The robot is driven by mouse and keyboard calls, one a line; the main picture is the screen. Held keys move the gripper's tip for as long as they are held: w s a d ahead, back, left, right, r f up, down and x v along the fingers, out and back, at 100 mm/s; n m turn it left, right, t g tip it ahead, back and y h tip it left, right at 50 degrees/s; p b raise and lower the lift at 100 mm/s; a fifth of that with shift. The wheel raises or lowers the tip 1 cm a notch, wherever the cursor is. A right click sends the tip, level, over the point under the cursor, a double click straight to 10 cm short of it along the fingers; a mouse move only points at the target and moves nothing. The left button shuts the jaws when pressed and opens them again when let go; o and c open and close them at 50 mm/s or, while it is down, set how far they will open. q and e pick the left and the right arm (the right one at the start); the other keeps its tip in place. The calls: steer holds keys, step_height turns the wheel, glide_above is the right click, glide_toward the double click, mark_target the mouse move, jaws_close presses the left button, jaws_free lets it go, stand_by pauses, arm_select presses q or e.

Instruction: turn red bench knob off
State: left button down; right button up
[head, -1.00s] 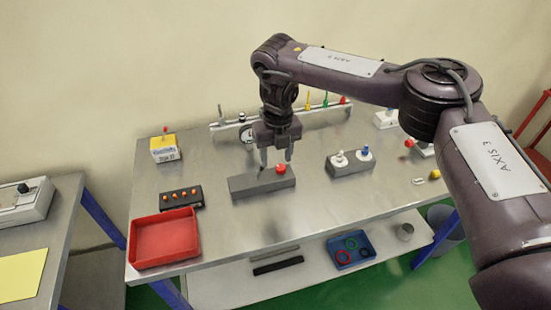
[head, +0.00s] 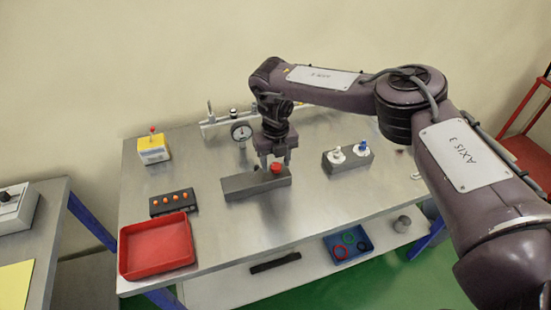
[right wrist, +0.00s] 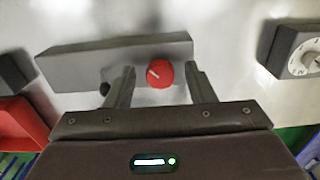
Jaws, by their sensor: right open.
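The red knob (head: 276,169) sits on a grey block (head: 243,186) on the metal bench, near the block's right end. In the right wrist view the red knob (right wrist: 160,73) is round with a pale pointer line slanting to the upper left, and the grey block (right wrist: 80,62) runs behind it. My right gripper (head: 276,164) is open, fingers pointing down, right at the knob. In the right wrist view the knob shows between the two fingers of my right gripper (right wrist: 161,72), with a gap on each side. Whether the fingertips are level with it I cannot tell. My left gripper is not in view.
A grey block with white and blue fittings (head: 348,158) stands to the right. A gauge (head: 241,131) is behind. A black strip with orange buttons (head: 171,202), a red tray (head: 124,255) and a yellow box (head: 153,153) are left. Bare bench lies in front.

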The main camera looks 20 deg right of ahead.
steer(key=c, duration=1)
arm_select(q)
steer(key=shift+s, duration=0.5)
arm_select(e)
steer(key=shift+o, duration=0.2)
